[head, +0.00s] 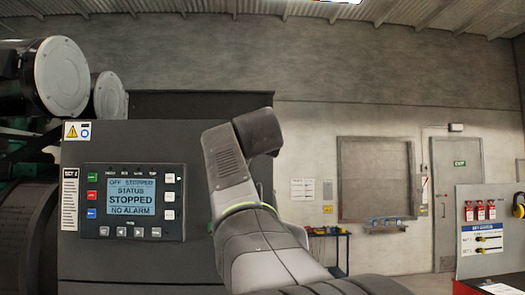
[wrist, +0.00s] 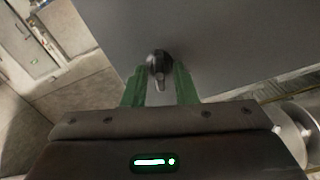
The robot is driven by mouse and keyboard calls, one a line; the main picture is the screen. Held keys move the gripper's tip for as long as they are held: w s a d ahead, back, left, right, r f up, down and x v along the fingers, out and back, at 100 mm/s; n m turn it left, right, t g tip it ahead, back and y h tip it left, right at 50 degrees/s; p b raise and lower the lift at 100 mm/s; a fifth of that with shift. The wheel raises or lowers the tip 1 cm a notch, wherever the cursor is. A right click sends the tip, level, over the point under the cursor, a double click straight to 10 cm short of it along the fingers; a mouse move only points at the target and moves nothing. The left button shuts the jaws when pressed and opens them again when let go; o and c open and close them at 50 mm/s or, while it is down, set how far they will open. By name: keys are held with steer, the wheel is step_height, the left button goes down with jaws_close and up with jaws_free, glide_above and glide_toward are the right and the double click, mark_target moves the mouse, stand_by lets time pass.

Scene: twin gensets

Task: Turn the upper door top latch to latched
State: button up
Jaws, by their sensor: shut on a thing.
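In the wrist view, a small dark latch (wrist: 159,62) with a lighter lever pointing toward my gripper sits on a flat grey door panel (wrist: 225,40). My gripper (wrist: 160,88) has its two green fingers on either side of the latch lever, and it is shut on the latch. The fingers' contact with the lever is hard to make out. In the head view, my arm covers the area to the right of the control panel, and neither the latch nor my gripper's fingers can be seen there.
In the head view, a genset control panel (head: 132,203) reads STOPPED on a dark cabinet (head: 110,260). Large grey cylinders (head: 62,75) stand at the left. A small table (head: 335,240), a grey wall door (head: 455,200) and a board with red padlocks (head: 490,228) are at the right.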

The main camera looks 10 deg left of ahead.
steer(key=shift+d+f+m+b, duration=0.1)
steer(key=shift+m+b, duration=1.05)
steer(key=shift+m, duration=2.4)
steer(key=shift+d+f+m+b, duration=0.1)
steer(key=shift+m+b, duration=1)
steer(key=shift+m, duration=2.45)
steer(key=o, duration=1)
steer(key=shift+c, duration=0.2)
steer(key=s+d+b, duration=0.2)
steer(key=s+b, duration=0.2)
steer(key=s, duration=0.9)
steer(key=shift+s+d, duration=0.25)
steer(key=shift+d, duration=0.05)
